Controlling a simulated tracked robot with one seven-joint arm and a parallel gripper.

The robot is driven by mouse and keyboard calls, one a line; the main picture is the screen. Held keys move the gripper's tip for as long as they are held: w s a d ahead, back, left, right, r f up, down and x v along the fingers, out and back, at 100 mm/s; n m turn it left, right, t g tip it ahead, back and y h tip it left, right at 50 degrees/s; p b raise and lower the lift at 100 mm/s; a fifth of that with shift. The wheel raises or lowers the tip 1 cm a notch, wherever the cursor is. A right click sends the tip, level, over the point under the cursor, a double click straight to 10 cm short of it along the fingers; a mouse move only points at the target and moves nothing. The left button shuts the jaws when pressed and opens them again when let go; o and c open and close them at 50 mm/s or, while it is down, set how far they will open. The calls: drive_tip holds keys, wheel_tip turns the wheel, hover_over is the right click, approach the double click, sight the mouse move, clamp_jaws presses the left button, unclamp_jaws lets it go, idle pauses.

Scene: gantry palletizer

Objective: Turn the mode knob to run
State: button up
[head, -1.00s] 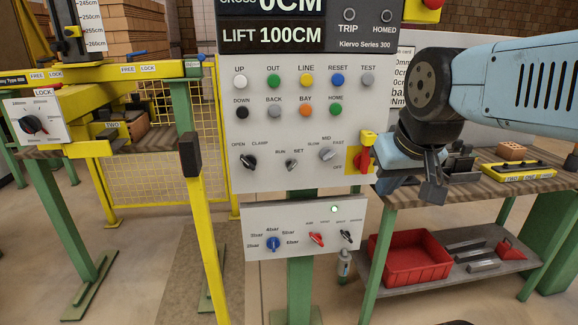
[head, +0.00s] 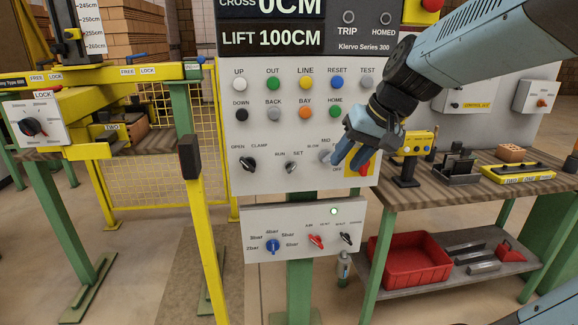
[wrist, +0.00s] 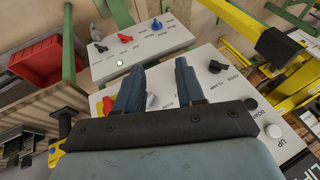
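The RUN/SET mode knob (head: 291,167) is a small knob on the grey control panel, with RUN at its left and SET at its right. Its pointer is too small to read surely. My gripper (head: 348,160) is open and empty, to the right of the mode knob, over the speed knob (head: 325,156). In the wrist view my two fingers (wrist: 157,88) stand apart before the panel. A silver knob (wrist: 152,101) shows between them, likely the speed knob. I cannot make out the mode knob there; the right finger may hide it.
The OPEN/CLAMP knob (head: 248,165) lies left of the mode knob. A red switch on a yellow plate (head: 366,168) is partly hidden by my gripper. Coloured buttons (head: 305,82) sit above. A lower knob panel (head: 262,219) hangs below. A yellow post (head: 203,225) stands front left.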

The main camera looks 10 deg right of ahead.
sight(296, 164)
drive_tip(key=w+f+m+y, duration=0.15)
drive_tip(key=w+y, duration=0.25)
drive_tip(key=w, duration=1.1)
drive_tip(key=shift+t, duration=0.4)
drive_tip(key=x, duration=1.3)
drive_tip(key=shift+w+d+f, duration=0.1)
drive_tip(key=shift+d+f, duration=0.15)
drive_tip(key=shift+f, duration=0.2)
drive_tip(key=shift+c, duration=0.2)
clamp_jaws()
